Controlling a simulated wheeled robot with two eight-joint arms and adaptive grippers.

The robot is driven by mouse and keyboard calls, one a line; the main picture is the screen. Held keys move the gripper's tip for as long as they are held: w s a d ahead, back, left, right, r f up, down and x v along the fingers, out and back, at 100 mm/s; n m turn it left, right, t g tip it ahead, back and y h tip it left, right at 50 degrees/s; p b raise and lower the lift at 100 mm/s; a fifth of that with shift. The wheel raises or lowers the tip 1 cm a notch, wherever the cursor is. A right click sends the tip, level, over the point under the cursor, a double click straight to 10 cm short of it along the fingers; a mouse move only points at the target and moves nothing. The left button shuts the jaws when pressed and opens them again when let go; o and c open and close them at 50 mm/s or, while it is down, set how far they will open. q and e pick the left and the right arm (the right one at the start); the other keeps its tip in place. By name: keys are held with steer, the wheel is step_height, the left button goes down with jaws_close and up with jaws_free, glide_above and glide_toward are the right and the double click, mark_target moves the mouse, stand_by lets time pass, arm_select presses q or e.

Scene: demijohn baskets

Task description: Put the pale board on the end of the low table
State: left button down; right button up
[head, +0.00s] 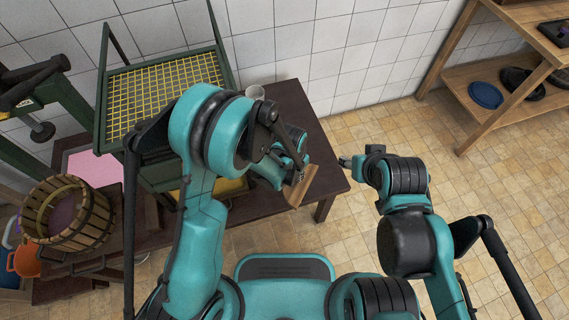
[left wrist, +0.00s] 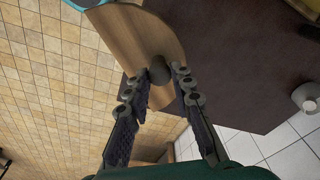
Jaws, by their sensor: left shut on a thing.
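The pale board (head: 303,188) is tan and wooden, at the front edge of the dark low table (head: 325,160), near its right end. In the left wrist view the board (left wrist: 130,35) covers part of the table edge and reaches out over the floor. My left gripper (left wrist: 155,80) is shut on the board, with a dark stub between its fingers. In the head view its fingers (head: 297,172) are partly hidden by my arm. Whether the board touches the table is unclear. My right gripper (head: 346,162) is off the table's right end, its fingers too small to read.
A white cup (head: 255,92) stands at the table's back edge. A green rack with yellow mesh (head: 150,92) stands on the left, with a slatted wooden tub (head: 72,232) at far left. A wooden shelf (head: 480,75) is at right. The table's right end looks clear.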

arm_select(q)
steer(key=w+a+f+b, duration=0.1)
steer(key=w+f+b, duration=0.1)
steer(key=w+f, duration=0.1)
steer(key=w+a+f+b, duration=0.1)
steer(key=w+a+f, duration=0.1)
steer(key=w+f, duration=0.1)
steer(key=w+a+f+b, duration=0.1)
steer(key=w+f+b, duration=0.1)
steer(key=w+f, duration=0.2)
steer(key=shift+a+f+b, duration=0.2)
steer(key=shift+f+b, duration=0.15)
steer(key=shift+s+r, duration=0.1)
steer(key=c, duration=1.3)
jaws_free()
